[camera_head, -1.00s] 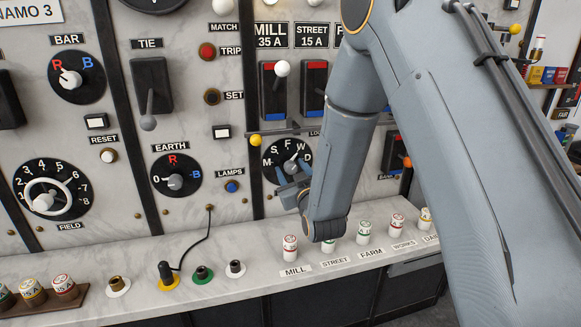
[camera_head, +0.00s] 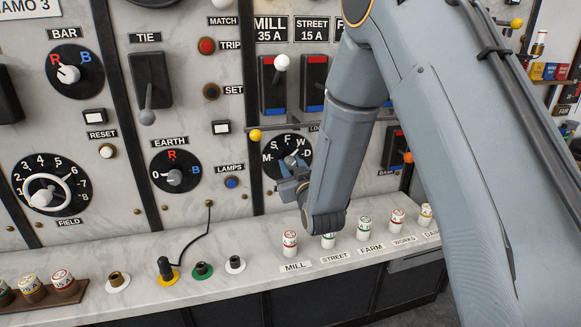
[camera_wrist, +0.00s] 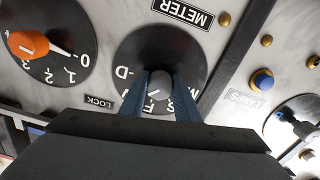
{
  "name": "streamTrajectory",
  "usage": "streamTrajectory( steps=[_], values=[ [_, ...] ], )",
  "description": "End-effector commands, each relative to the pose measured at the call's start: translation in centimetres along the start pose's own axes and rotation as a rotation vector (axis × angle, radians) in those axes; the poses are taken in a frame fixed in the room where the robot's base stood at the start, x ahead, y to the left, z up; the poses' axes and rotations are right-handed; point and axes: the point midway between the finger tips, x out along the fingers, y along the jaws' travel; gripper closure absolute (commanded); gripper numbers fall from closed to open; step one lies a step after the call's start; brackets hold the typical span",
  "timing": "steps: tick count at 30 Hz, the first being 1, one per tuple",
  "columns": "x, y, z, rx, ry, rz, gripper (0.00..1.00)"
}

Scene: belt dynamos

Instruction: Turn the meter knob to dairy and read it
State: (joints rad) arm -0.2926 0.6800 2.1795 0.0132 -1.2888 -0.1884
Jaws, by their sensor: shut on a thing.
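The meter knob (camera_wrist: 160,90) is grey with a pale pointer line, on a round black dial (camera_wrist: 190,48) lettered M, S, F, W, D. My gripper (camera_wrist: 161,84) has its two blue fingers shut on the knob from both sides. In the wrist view the pointer line slants down-left, roughly toward the W side and away from the D; the exact letter is partly hidden by a finger. In the head view the dial (camera_head: 283,146) shows above my gripper (camera_head: 289,178), with the pointer leaning up-right near F and W. The meter's reading face is not identifiable here.
In the wrist view, an orange knob (camera_wrist: 28,44) on a dial stands left and a blue lamps button (camera_wrist: 262,80) right. Plugs (camera_head: 290,243) stand on the ledge below.

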Motion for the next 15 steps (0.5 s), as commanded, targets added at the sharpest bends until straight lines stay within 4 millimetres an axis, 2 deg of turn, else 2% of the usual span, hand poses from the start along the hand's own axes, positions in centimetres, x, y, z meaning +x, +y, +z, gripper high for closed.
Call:
streamTrajectory(
  steps=[15],
  values=[
    [0.02, -0.10, 0.23, 0.390, 0.000, -0.001, 0.94]
  ],
)
